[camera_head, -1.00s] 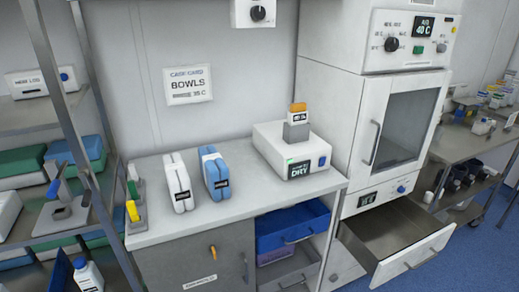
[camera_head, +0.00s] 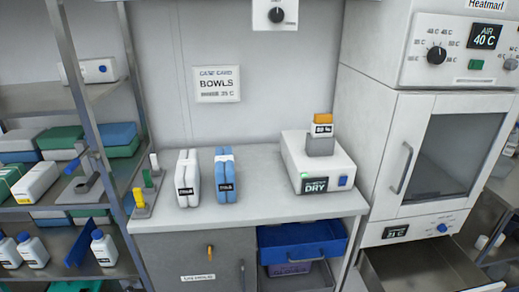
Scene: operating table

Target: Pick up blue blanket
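A blue folded bundle (camera_head: 226,180) with a white band and a dark label stands upright on the grey counter; it looks like the blue blanket. A similar white bundle (camera_head: 187,182) stands just to its left, with a narrow gap between them. My gripper is not in view.
The counter (camera_head: 262,205) is clear between the blue bundle and a white device marked DRY (camera_head: 318,165) at the right. A blue drawer (camera_head: 302,240) is pulled out below. A warming cabinet (camera_head: 430,150) has an open lower drawer (camera_head: 420,270). Shelves with bottles (camera_head: 104,250) stand at the left.

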